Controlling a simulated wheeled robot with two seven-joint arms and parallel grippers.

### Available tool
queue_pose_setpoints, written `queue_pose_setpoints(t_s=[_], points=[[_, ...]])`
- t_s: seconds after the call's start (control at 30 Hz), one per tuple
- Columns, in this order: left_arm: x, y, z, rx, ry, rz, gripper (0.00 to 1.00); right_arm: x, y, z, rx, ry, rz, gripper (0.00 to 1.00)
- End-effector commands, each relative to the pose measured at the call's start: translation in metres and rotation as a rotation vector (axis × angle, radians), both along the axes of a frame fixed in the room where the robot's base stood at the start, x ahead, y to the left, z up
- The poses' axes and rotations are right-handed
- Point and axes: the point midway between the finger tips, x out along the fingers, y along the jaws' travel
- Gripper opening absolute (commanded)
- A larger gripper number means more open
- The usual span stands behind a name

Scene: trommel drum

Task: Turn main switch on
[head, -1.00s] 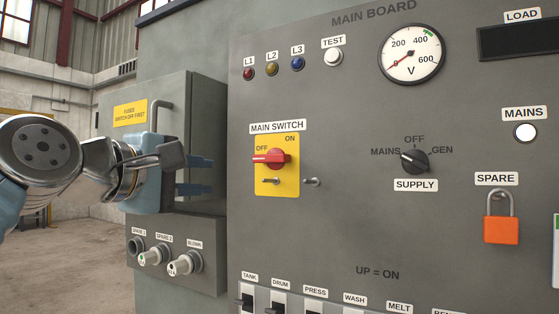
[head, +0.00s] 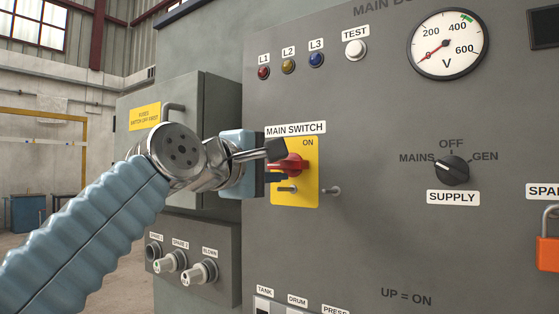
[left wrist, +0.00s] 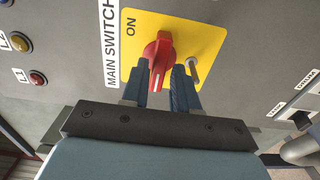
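The main switch is a red rotary handle (head: 289,164) on a yellow plate (head: 308,192), under a MAIN SWITCH label. ON shows at the plate's upper right; OFF is hidden behind my left gripper (head: 276,176). In the left wrist view the red handle (left wrist: 158,52) points toward my left gripper (left wrist: 161,74), with its white-marked end between the two blue fingers. The fingers are apart, one on each side of the handle; a firm grip on it does not show. My right gripper is not in view.
The supply knob (head: 452,170) and an orange padlock (head: 549,246) are farther right. The voltmeter (head: 447,45) needle is at 0. A fuse box (head: 190,105) stands left.

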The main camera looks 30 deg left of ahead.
Motion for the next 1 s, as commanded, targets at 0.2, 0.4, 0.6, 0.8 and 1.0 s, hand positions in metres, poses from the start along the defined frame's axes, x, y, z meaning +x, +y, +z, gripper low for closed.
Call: queue_pose_setpoints(t_s=[0.2, 0.4, 0.6, 0.8, 1.0], points=[[0.016, -0.001, 0.001, -0.001, -0.001, 0.000, 0.29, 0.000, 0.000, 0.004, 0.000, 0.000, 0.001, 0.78], [0.017, -0.001, 0.000, -0.001, -0.002, 0.000, 0.29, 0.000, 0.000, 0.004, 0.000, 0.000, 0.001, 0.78], [0.016, -0.001, 0.000, -0.001, -0.001, 0.000, 0.06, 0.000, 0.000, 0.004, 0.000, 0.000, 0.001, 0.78], [0.016, -0.001, 0.000, 0.001, 0.000, 0.000, 0.00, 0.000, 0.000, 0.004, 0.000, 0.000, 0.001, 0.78], [0.016, -0.002, 0.000, 0.031, -0.002, -0.001, 0.00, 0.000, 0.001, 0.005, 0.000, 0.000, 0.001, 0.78]])
